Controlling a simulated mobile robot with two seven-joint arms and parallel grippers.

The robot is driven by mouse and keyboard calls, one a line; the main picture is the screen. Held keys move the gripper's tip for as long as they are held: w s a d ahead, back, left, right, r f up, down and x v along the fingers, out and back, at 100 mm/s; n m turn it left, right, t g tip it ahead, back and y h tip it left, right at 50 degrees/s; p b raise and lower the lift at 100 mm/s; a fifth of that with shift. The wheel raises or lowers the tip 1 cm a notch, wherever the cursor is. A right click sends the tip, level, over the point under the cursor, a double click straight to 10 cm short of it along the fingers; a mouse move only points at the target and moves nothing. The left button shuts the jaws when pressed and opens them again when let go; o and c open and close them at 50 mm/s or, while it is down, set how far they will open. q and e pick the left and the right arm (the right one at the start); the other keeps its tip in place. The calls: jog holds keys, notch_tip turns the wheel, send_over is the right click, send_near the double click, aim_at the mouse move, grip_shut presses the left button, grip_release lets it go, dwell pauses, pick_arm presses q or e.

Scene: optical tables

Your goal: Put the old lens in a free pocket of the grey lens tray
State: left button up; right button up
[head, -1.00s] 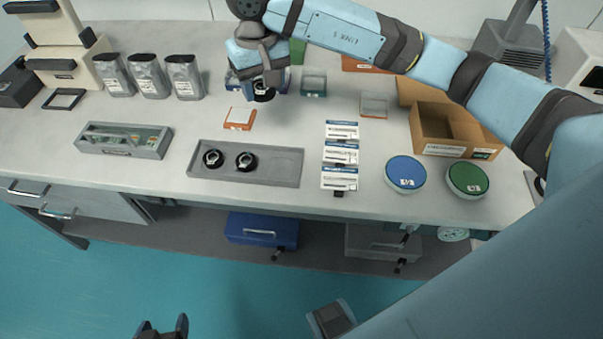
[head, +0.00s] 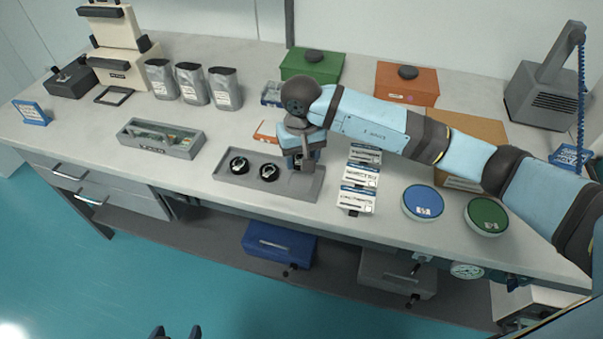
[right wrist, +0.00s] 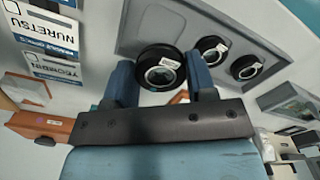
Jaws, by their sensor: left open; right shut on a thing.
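The grey lens tray (head: 228,168) lies near the front of the table; it also shows in the right wrist view (right wrist: 146,24). Two black-ringed lenses (head: 238,165) (head: 269,172) sit in its left and middle parts. My right gripper (head: 301,164) is over the tray's right end, pointing down. It is shut on a black-ringed lens with a white label (right wrist: 160,68), held between the two blue fingers. The wrist view does not clearly show whether this lens touches the tray floor. My left gripper (head: 175,333) is open and empty at the bottom edge, well away from the table.
White labelled packets (head: 360,176) lie just right of the tray. A blue round tin (head: 422,202) and a green one (head: 487,216) stand further right. A grey box (head: 160,138) stands to the left. An orange-edged piece (head: 265,132) lies behind the tray.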

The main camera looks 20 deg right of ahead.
aim_at(301, 183)
jog(key=shift+f, duration=3.35)
jog(key=shift+f, duration=0.2)
jog(key=o, duration=0.6)
jog(key=shift+o, duration=0.2)
jog(key=shift+r, duration=0.1)
notch_tip(301, 183, up, 12)
jog(key=shift+r+b, duration=0.15)
jog(key=shift+b, duration=0.2)
